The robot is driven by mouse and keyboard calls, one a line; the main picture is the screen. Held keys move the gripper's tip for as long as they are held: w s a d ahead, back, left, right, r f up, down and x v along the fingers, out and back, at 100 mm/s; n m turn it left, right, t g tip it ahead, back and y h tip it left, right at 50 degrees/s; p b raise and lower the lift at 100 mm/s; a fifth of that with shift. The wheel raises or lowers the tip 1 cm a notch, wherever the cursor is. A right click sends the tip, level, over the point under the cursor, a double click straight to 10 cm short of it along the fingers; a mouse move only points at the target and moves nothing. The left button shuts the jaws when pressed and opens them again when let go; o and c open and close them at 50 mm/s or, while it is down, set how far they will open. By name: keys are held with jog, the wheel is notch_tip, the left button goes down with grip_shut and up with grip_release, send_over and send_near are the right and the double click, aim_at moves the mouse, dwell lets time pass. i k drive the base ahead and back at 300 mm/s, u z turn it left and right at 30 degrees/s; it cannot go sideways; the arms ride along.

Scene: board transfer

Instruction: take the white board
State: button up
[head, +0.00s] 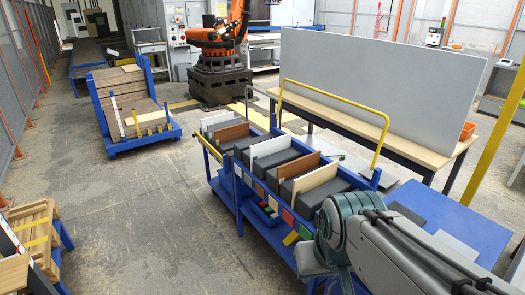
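Several upright boards stand in slots between dark grey blocks on a blue cart (258,203). Three of them are white or cream: one at the far end (214,119), one in the middle (268,147) and one at the near end (314,178). Brown boards stand between them, one toward the far end (232,133) and one nearer (299,166). The picture does not show which white board is meant. My arm reaches in from the lower right, close to the cart's near end. My gripper cannot be made out in this view.
A large grey panel (380,92) stands on a wooden-topped table (400,146) behind the cart. Yellow rails rise from the cart. A blue trolley (136,143) with brown boards and an orange robot arm (222,32) stand farther back.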

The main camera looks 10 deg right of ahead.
aim_at(267, 148)
jog(key=u, duration=0.8)
jog(key=i, duration=1.3)
jog(key=u, duration=0.35)
jog(key=i, duration=1.25)
jog(key=z, duration=1.4)
jog(key=i, duration=0.7)
jog(key=z, duration=0.7)
